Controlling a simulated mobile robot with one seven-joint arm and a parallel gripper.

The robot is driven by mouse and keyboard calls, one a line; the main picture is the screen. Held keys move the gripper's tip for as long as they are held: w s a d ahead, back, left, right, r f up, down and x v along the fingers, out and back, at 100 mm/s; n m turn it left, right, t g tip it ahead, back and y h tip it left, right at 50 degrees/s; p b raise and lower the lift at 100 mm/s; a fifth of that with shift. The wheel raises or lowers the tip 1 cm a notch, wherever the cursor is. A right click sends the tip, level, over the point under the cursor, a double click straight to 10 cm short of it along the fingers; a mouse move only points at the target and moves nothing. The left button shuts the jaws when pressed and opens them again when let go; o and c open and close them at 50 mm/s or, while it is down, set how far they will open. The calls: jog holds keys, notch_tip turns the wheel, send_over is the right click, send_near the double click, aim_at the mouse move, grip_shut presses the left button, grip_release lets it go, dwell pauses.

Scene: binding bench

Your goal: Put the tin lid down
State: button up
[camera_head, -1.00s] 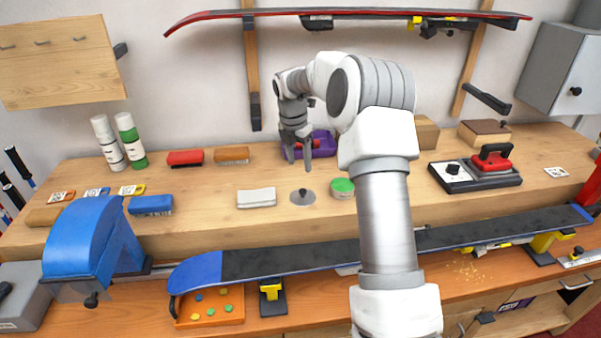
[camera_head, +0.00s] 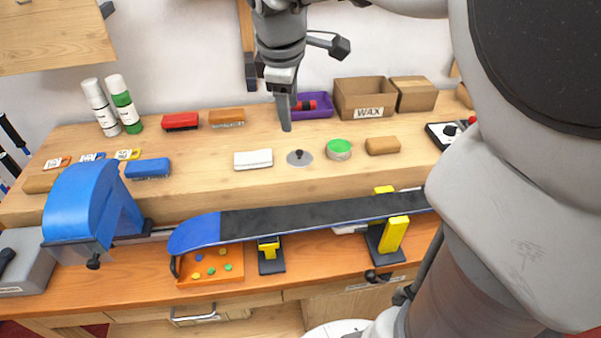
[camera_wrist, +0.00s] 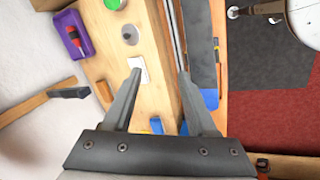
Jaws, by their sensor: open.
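The tin lid (camera_head: 299,158) is a flat grey disc with a dark knob. It lies flat on the wooden bench shelf, between a white block and the green-topped tin. It also shows in the wrist view (camera_wrist: 130,35), beyond my fingertips. The tin (camera_head: 338,149) stands just right of the lid, its top green; it shows at the top of the wrist view (camera_wrist: 113,3). My gripper (camera_head: 286,128) is above and behind the lid, apart from it. In the wrist view my gripper (camera_wrist: 160,72) has its two fingers spread with nothing between them.
A white block (camera_head: 253,159) lies left of the lid and a tan cork block (camera_head: 383,146) right of the tin. A purple tray (camera_head: 318,106) and a WAX box (camera_head: 364,99) stand behind. A ski (camera_head: 320,215) spans the front. Bare shelf lies left of the white block.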

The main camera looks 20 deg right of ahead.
jog(key=s+a+f+m+t+y, duration=0.1)
jog(key=s+m, duration=0.4)
jog(key=s, duration=0.4)
jog(key=s+a+f+m+t, duration=0.1)
jog(key=s+a+m, duration=0.1)
jog(key=s+m, duration=0.4)
jog(key=shift+s+f+m+y, duration=0.2)
jog(key=shift+s+m+y, duration=0.15)
jog(key=shift+s, duration=1.25)
